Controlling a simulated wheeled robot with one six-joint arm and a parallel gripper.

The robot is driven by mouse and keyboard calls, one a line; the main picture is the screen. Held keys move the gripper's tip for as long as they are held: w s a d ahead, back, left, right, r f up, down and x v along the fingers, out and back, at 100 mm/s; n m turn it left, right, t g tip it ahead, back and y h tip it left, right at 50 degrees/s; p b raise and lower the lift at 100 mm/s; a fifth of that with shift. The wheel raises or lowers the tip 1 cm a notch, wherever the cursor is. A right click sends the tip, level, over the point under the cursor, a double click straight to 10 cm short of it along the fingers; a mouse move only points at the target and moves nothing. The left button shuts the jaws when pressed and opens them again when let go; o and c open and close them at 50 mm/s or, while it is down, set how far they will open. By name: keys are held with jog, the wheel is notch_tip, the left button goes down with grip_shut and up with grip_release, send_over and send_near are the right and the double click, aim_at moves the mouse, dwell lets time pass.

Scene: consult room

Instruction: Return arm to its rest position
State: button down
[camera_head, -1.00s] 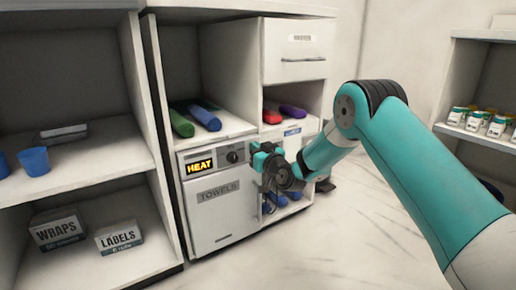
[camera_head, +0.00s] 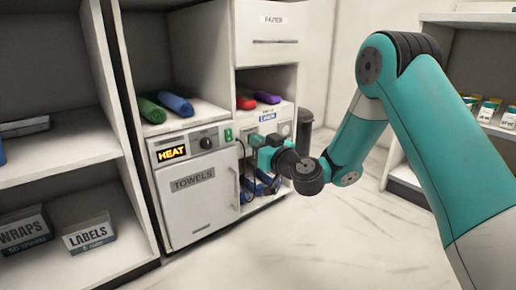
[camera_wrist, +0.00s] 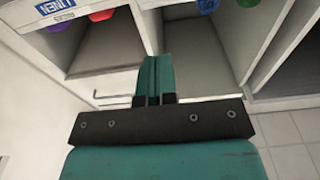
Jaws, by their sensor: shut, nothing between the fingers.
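My teal arm reaches in from the right of the head view, bent at the elbow. My gripper (camera_head: 262,148) is in front of the shelving, just right of the towel warmer (camera_head: 192,201) with its lit HEAT display (camera_head: 172,153). In the wrist view my gripper's teal fingers (camera_wrist: 153,80) are together with nothing between them. They appear apart from the shelves. The warmer's door is closed, and a green switch (camera_head: 228,135) shows at its upper right.
Rolled green (camera_head: 151,111) and blue (camera_head: 176,104) towels lie above the warmer. A LABELS box (camera_head: 89,233) sits on the lower left shelf. Shelved bottles (camera_head: 489,109) are at right. The floor in front (camera_head: 330,235) is clear.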

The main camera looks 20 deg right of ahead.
jog(key=shift+s, duration=0.1)
dwell(0.3)
jog(key=s+a+r+n+g+y+p, duration=0.55)
jog(key=s+a+r+g+p, duration=0.5)
jog(key=s+a+r, duration=0.45)
jog(key=s+d+r+m+g+h+p, duration=0.1)
jog(key=s+d+r+g+h+p, duration=0.2)
jog(key=s, duration=0.5)
jog(key=s+d+r+m+g+h+p, duration=0.1)
jog(key=s+d+r+g+h+p, duration=0.1)
jog(key=s+d+r+p, duration=0.4)
jog(key=s+d+r+g+h+p, duration=0.1)
jog(key=s+g+h+p, duration=0.15)
jog(key=s, duration=0.65)
notch_tip(320, 180, up, 36)
jog(key=p, duration=3.6)
jog(key=shift+a+p, duration=0.15)
jog(key=shift+p, duration=0.15)
jog(key=shift+w, duration=0.1)
